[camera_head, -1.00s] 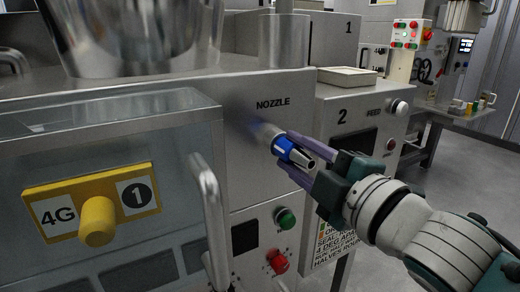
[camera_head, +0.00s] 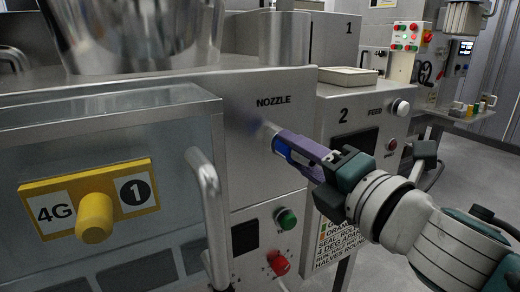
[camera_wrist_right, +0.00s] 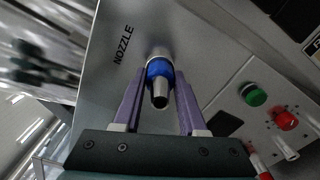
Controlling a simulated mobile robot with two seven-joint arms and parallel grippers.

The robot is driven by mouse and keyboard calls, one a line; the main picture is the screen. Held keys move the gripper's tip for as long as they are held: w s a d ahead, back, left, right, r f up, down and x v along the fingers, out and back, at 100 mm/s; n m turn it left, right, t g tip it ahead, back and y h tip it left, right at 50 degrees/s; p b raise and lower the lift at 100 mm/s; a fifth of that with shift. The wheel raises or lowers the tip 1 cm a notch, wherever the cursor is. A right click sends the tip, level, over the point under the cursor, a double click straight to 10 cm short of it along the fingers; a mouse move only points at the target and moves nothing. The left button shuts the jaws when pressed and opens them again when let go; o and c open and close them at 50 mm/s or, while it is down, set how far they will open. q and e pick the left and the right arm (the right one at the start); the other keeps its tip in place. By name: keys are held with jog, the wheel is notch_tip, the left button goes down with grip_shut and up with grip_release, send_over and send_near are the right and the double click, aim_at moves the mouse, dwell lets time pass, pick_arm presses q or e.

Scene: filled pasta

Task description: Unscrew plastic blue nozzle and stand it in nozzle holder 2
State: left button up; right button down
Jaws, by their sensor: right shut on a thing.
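The blue nozzle (camera_head: 281,148), a blue collar with a metal tip, sits on the outlet stub of the machine front, just below the word NOZZLE. It is seen more fully in the right wrist view (camera_wrist_right: 160,71), with the metal tip pointing toward the camera. My right gripper (camera_head: 288,146) has its purple fingers shut on the nozzle, one on each side in the right wrist view. In the head view a finger covers most of the nozzle. I cannot make out nozzle holder 2 for certain. My left gripper is not in view.
A green button (camera_head: 286,219) and a red knob (camera_head: 280,264) are below the nozzle. A vertical metal handle (camera_head: 209,205) stands to its left. A shallow cream tray (camera_head: 347,76) lies on the unit marked 2. Small coloured items (camera_head: 476,107) stand on a far bench.

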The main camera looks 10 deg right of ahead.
jog(key=n, duration=0.2)
jog(key=shift+n, duration=0.3)
jog(key=shift+c, duration=1.9)
grip_release()
